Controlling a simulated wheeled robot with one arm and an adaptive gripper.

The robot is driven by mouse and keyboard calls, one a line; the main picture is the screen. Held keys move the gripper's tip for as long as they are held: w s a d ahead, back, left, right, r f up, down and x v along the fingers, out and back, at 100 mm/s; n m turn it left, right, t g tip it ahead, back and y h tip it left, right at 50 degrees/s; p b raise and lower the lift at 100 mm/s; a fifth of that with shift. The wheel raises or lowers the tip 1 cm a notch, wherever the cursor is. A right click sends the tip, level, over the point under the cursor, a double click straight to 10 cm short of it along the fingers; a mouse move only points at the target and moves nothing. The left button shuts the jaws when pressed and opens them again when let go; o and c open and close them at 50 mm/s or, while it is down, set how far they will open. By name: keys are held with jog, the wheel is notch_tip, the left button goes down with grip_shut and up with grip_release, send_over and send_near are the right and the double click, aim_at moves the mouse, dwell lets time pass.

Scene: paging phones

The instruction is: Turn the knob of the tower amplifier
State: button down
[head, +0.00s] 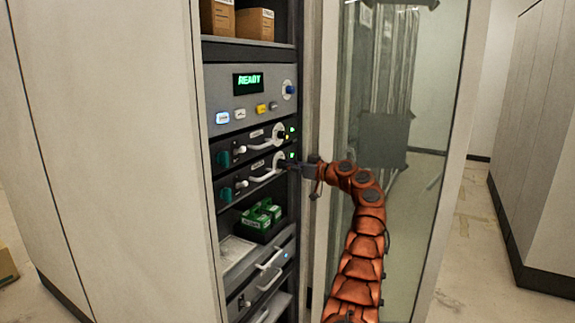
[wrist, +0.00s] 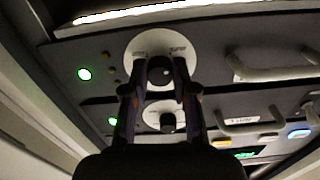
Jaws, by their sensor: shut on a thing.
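Two dark amplifier units sit one above the other in the rack, each with a white-dialled knob, a pale handle and a green light. Their labels are too small to read, so I cannot tell which is the tower amplifier by name. My gripper (head: 301,168) reaches in from the right to the lower unit's knob (head: 279,160). In the wrist view, turned upside down, my gripper (wrist: 159,72) has a finger on each side of this black knob (wrist: 159,64) and is shut on it. The upper unit's knob (head: 279,132) is free; it also shows in the wrist view (wrist: 168,121).
An open glass door (head: 430,110) stands right of the rack, beside my arm. A grey panel with a READY display (head: 248,81) is above the amplifiers. Green boxes (head: 260,215) and drawers with handles (head: 268,262) are below. Cardboard boxes (head: 255,24) sit on top.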

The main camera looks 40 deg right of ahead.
jog(key=shift+f+n, duration=0.15)
jog(key=shift+n, duration=0.45)
jog(key=c, duration=0.9)
grip_release()
jog(key=v, duration=1.2)
jog(key=shift+w+a, duration=0.1)
jog(key=shift+a, duration=0.05)
